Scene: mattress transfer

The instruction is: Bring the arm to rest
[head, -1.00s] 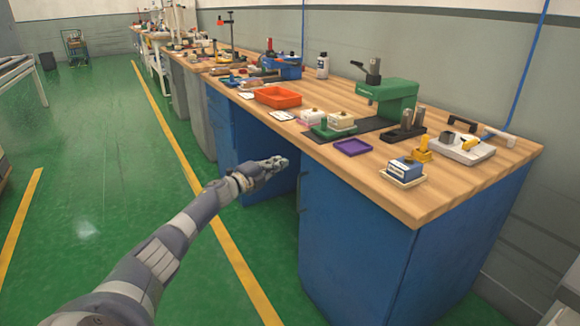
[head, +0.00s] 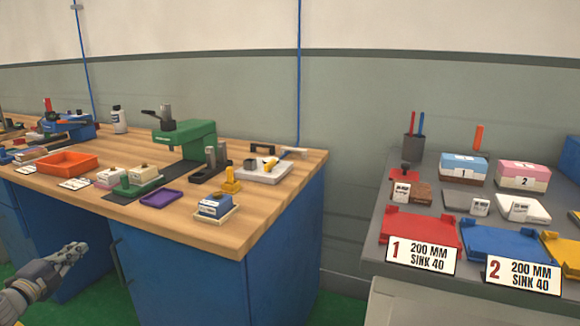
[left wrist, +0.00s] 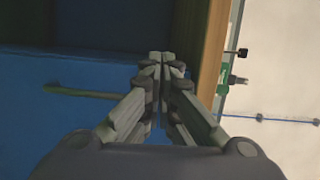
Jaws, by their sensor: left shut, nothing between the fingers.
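My left gripper (head: 74,252) is at the lower left of the head view, in front of the blue workbench and below the level of its top. In the left wrist view its fingers (left wrist: 160,60) are closed together with nothing between them. Behind the fingers are the blue cabinet front (left wrist: 60,110) and the wooden bench edge (left wrist: 211,55). My right gripper does not show in either view.
The wooden workbench (head: 270,215) carries a green press (head: 187,140), an orange tray (head: 66,163) and a purple tray (head: 160,198). At right a grey table (head: 372,240) holds red (head: 418,231) and blue (head: 505,245) trays and boxes.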

